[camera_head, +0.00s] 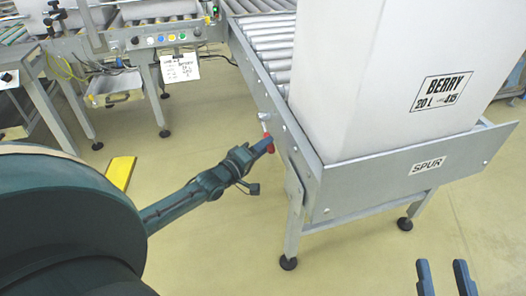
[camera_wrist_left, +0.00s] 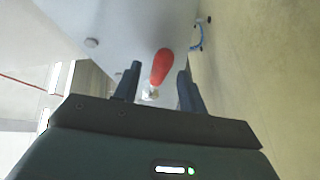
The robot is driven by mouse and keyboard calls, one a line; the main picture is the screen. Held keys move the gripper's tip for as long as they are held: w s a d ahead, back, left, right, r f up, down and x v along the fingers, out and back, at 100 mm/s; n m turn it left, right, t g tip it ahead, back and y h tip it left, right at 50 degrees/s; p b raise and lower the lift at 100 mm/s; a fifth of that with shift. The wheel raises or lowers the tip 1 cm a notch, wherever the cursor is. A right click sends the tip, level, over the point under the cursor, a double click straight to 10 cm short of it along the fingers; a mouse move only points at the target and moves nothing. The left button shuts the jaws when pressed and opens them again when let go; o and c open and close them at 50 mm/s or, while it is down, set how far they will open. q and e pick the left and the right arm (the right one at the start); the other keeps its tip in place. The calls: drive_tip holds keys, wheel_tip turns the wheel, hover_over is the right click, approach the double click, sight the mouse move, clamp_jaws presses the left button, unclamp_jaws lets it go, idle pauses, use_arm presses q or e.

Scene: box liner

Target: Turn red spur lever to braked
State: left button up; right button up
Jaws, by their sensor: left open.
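The red spur lever (camera_head: 267,136) hangs from a metal pivot on the left side of the conveyor marked SPUR. My left gripper (camera_head: 263,147) is at the lever, its arm reaching in from the left. In the left wrist view, the red handle (camera_wrist_left: 162,67) shows between the two dark fingers of my left gripper (camera_wrist_left: 158,70), which are apart. I cannot tell whether either finger touches it. My right gripper (camera_head: 443,264) shows at the bottom right with its two fingers apart and nothing between them.
A large white container labelled BERRY (camera_head: 365,90) stands on the spur conveyor, behind the SPUR end plate (camera_head: 400,178). A button panel (camera_head: 165,38) and a hanging paper note (camera_head: 180,68) are at the back left. A yellow block (camera_head: 119,172) lies on the floor.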

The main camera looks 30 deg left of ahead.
use_arm(q)
drive_tip(key=shift+w, duration=0.25)
clamp_jaws()
idle(0.3)
